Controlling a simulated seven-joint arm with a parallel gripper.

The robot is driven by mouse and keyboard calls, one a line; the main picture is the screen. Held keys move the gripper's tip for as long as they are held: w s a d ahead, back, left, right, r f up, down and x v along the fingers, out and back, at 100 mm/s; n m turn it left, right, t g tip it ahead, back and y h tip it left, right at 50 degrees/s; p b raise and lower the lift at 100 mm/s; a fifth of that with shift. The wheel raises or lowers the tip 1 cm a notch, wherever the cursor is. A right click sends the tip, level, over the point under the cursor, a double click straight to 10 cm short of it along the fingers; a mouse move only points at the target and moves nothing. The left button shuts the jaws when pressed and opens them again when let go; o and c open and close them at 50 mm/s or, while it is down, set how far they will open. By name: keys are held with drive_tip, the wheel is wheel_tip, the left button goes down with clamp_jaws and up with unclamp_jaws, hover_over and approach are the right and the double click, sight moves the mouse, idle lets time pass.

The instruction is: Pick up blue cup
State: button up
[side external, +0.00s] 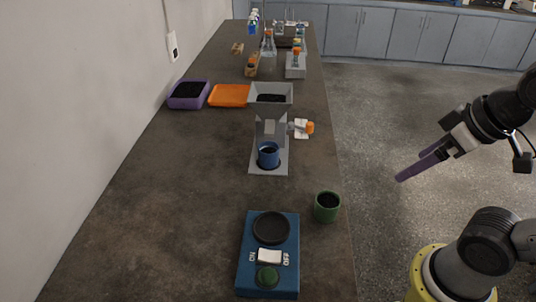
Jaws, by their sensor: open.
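The blue cup (268,156) stands upright on a grey holder (257,170) near the middle of the table. It appears dark inside. My gripper (413,170) is at the right, off the table's right edge and above the floor. Its purple fingers point left and down toward the table. It is open and empty, well apart from the cup.
A green cup (327,207) stands near the table's right edge. A blue shaker base (251,268) with a black round plate is in front. The table's left side is clear.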

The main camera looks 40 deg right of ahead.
drive_tip(key=w+d+r+n, duration=0.1)
drive_tip(key=w+r+n, duration=0.6)
drive_tip(key=n, duration=0.5)
drive_tip(key=n+g+h, duration=0.2)
drive_tip(key=n+g, duration=0.2)
drive_tip(key=n, duration=1.1)
hover_over(270, 134)
drive_tip(key=s+a, duration=0.3)
drive_tip(key=s+a+f+x, duration=0.1)
drive_tip(key=s+a+x, duration=0.1)
drive_tip(key=x, duration=1)
drive_tip(key=shift+t, duration=0.3)
drive_tip(key=x, duration=0.7)
drive_tip(key=shift+w+d+r, duration=0.15)
drive_tip(key=shift+w+d, duration=0.15)
drive_tip(key=shift+w, duration=0.05)
drive_tip(key=shift+a+x, duration=0.2)
drive_tip(key=shift+x, duration=1.2)
drive_tip(key=shift+a+x, duration=0.2)
drive_tip(key=shift+x, duration=1.2)
drive_tip(key=shift+s, duration=0.2)
